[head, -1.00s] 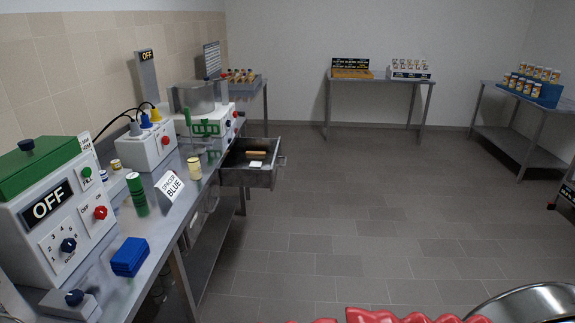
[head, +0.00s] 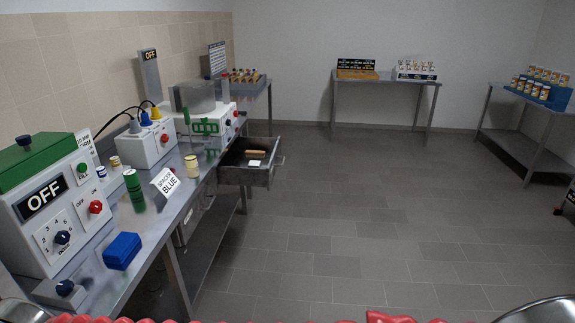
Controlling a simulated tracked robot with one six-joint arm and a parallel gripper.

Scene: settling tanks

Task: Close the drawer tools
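The open drawer (head: 243,176) sticks out from under the left bench, to the right of the bench edge. It is a dark grey metal box with a handle (head: 279,161) on its right end. Inside lie a wooden-handled tool (head: 255,153) and a small white item (head: 254,163). No label reading "tools" can be made out on it. My gripper is not in this view.
The steel bench (head: 190,216) along the left wall carries a green-topped machine (head: 45,213), a white box with plugs (head: 147,147), a sign (head: 166,183) and a blue block (head: 122,250). The floor (head: 370,220) right of the drawer is clear. Tables stand farther back.

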